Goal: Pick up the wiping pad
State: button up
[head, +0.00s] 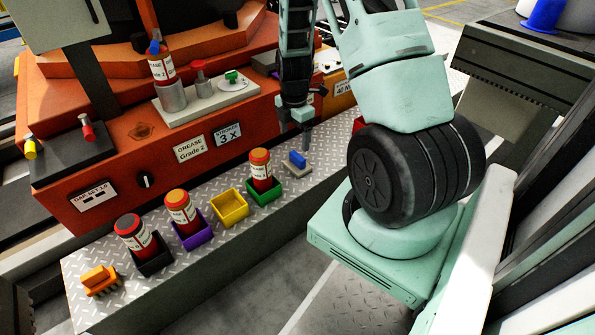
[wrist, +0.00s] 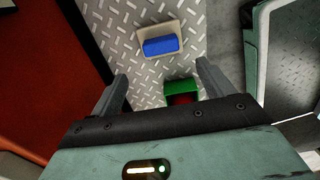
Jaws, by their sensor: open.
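The wiping pad, a flat beige-grey pad with a blue grip block on top (head: 297,161), lies on the metal tread-plate ledge, right of the green holder. In the wrist view the pad (wrist: 161,44) lies beyond my fingertips, near the top middle. My gripper (head: 295,136) is open and empty, pointing down above the ledge close to the pad. In the wrist view its two fingers (wrist: 163,82) stand apart with bare plate and part of the green holder between them. Nothing hides the pad's blue grip.
The green holder (head: 264,195) with a red, orange-capped bottle (head: 261,168) stands beside the pad. Further left are a yellow empty holder (head: 230,207), purple and black holders with bottles, and an orange block (head: 98,280). The orange machine (head: 120,140) rises behind the ledge.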

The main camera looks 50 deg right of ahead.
aim_at(297, 156)
notch_tip(297, 156, down, 4)
jog(key=shift+f+b, duration=0.2)
jog(key=shift+b, duration=0.65)
jog(key=f+b, duration=0.2)
jog(key=f, duration=0.1)
jog(key=f+b, duration=0.2)
jog(key=shift+s+d, duration=0.25)
jog(key=shift+d, duration=0.1)
jog(key=c, duration=0.8)
notch_tip(297, 156, up, 10)
jog(key=p, duration=0.6)
